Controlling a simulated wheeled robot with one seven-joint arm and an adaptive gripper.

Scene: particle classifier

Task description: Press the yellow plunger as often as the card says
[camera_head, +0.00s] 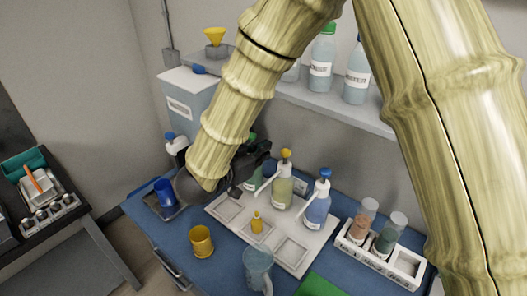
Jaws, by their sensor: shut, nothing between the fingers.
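The yellow plunger (286,154) tops a pump bottle of pale yellow-green liquid (281,193) standing at the back of a white tray (221,203). A pump bottle with a blue plunger (325,173) stands to its right. A third bottle with a green top (252,137) is partly hidden behind my gripper. My dark gripper (250,165) is shut and empty, just left of the yellow-plunger bottle. Whether it touches a bottle cannot be told. I cannot make out a readable card with a press count.
A white rack (383,265) with jars is at right. A shelf (335,110) with bottles hangs behind.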

